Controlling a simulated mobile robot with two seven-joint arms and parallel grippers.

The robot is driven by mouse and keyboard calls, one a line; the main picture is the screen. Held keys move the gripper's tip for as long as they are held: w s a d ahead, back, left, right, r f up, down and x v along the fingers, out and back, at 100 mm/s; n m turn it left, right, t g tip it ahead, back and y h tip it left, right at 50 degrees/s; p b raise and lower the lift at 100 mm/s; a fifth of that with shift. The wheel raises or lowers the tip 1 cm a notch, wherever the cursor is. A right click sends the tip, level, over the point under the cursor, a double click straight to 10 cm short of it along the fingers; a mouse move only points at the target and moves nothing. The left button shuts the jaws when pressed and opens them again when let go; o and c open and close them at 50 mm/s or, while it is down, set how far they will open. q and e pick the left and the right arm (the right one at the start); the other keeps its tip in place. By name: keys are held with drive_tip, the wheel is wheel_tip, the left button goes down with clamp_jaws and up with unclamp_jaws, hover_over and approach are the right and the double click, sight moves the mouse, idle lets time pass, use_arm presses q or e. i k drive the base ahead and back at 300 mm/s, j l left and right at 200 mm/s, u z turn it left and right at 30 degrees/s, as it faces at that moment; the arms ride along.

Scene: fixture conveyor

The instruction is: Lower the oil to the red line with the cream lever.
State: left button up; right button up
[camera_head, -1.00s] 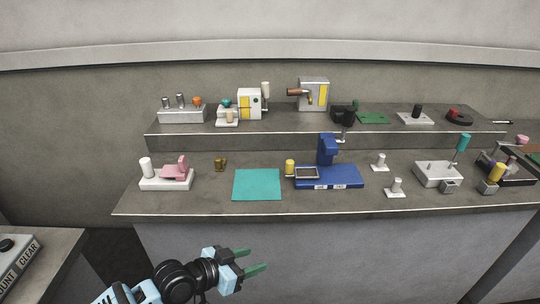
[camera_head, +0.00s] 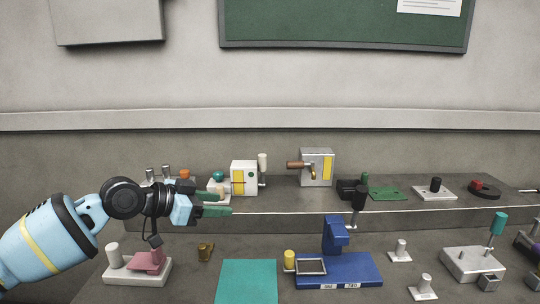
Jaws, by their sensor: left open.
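A white box (camera_head: 239,188) with yellow oil windows stands on the raised back shelf. A dark line crosses its yellow front; its red colour is too small to confirm. A cream lever (camera_head: 262,161) stands upright at the box's right side. My left gripper (camera_head: 222,204) is open and empty, its two green fingers pointing right, in front of and just below the white box. In the picture it is left of the cream lever and apart from it. The fingers cover part of the shelf and the box's lower left surroundings. My right gripper is out of view.
A teal-topped piece (camera_head: 218,177) stands close left of the box, near my fingers. A grey box with a brown handle (camera_head: 297,165) stands to the right, with free shelf between. A blue stand (camera_head: 336,265) and teal mat (camera_head: 248,283) lie on the lower counter.

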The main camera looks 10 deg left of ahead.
sight(262, 157)
drive_tip(key=i, duration=1)
